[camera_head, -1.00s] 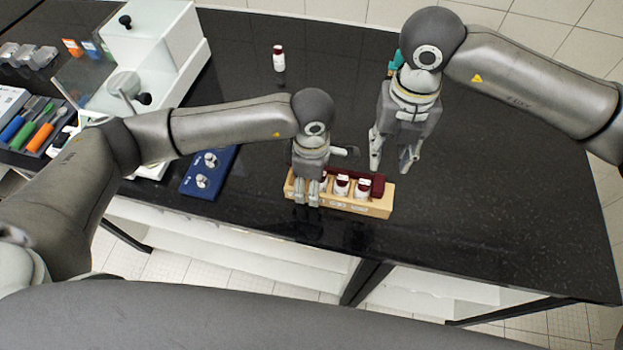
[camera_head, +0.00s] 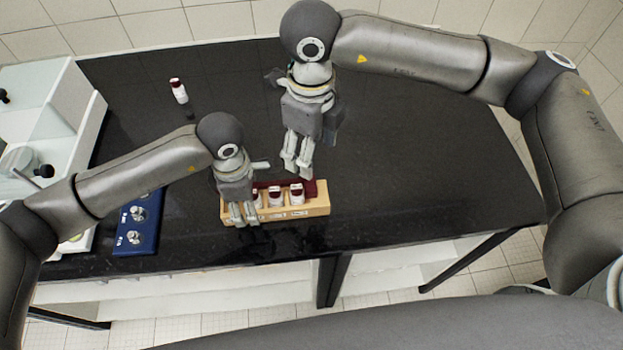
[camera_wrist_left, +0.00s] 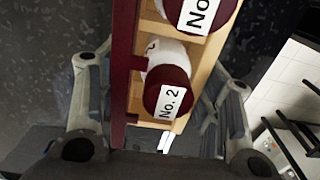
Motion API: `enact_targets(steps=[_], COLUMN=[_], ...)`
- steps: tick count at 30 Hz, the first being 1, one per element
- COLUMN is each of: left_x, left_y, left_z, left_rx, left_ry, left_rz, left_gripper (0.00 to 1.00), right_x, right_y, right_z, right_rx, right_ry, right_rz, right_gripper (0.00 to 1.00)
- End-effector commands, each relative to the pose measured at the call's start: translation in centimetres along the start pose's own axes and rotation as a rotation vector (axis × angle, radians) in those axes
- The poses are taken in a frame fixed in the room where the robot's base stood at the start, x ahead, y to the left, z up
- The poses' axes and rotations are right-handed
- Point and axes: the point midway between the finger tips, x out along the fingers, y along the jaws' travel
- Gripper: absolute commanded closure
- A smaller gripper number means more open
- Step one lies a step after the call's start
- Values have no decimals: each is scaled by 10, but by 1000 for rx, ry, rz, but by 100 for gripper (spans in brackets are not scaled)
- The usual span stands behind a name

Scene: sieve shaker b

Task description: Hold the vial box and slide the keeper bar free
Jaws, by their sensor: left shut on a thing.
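The wooden vial box (camera_head: 318,206) stands near the table's front edge, with white vials (camera_head: 276,199) with dark red caps in it. The dark red keeper bar (camera_head: 309,187) runs along the box's back side. My left gripper (camera_head: 243,216) is shut on the box's left end. In the left wrist view, the fingers (camera_wrist_left: 160,118) straddle the box (camera_wrist_left: 206,62), the keeper bar (camera_wrist_left: 122,60) and a vial marked No. 2 (camera_wrist_left: 168,88). My right gripper (camera_head: 297,170) points down just behind the bar, fingers close together; I cannot tell whether it touches the bar.
A blue holder (camera_head: 137,240) with metal knobs lies left of the box. A single red-capped vial (camera_head: 179,91) stands at the back left. White equipment (camera_head: 62,100) stands at the far left. The dark table (camera_head: 430,170) is clear on the right.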

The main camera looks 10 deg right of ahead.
Motion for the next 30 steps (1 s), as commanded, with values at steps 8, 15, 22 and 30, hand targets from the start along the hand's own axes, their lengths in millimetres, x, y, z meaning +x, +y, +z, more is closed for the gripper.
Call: enact_targets(steps=[8,15,22,30], left_x=[0,-1,-1,-1], left_y=[1,1,1,1], left_z=[0,0,0,0], left_rx=[-1,-1,-1,-1], left_ry=[0,0,0,0], left_rz=[2,2,2,2], left_gripper=[77,77,77,77], right_x=[-4,-5,16,71], right_y=[-1,-2,-2,-2], right_z=[-1,-2,-3,-3], right_rx=[-447,-634,-656,-654], right_ry=[0,0,3,4], right_rz=[0,-1,2,3], right_gripper=[37,37,37,37])
